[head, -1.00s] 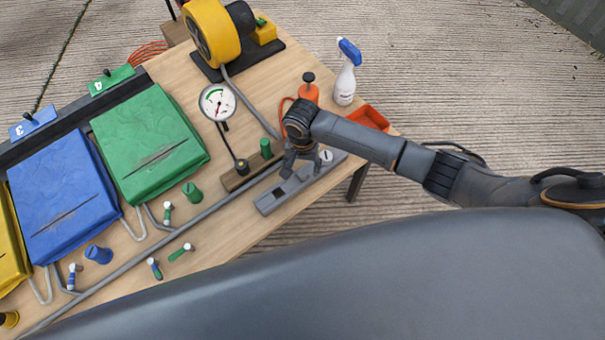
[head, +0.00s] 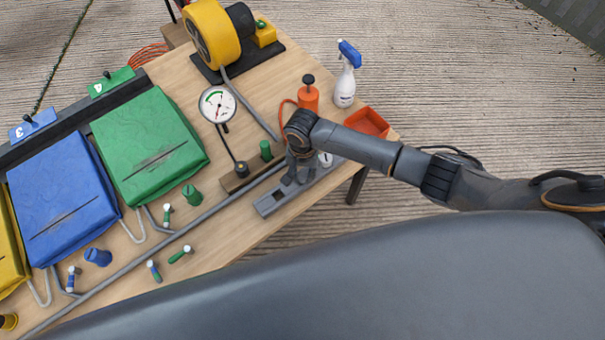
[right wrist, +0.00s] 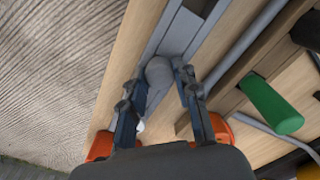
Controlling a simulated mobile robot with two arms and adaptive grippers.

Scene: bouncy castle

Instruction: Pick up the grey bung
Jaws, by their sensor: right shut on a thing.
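The grey bung (right wrist: 160,76) shows in the right wrist view as a grey cylinder between the two fingertips. It is at the long grey holder (head: 268,205), which lies along the table's right edge. My right gripper (head: 297,178) is over this holder and is shut on the grey bung; it also shows in the right wrist view (right wrist: 163,72). In the head view the fingers hide most of the bung. I cannot tell whether the bung is still seated or lifted. My left gripper is not in view.
A green bung (head: 265,150) stands in a wooden block (head: 235,182) beside the holder. A gauge (head: 217,104), an orange bottle (head: 309,94), a spray bottle (head: 345,80) and a red tray (head: 368,122) are nearby. Green and blue bags (head: 60,190) lie at left.

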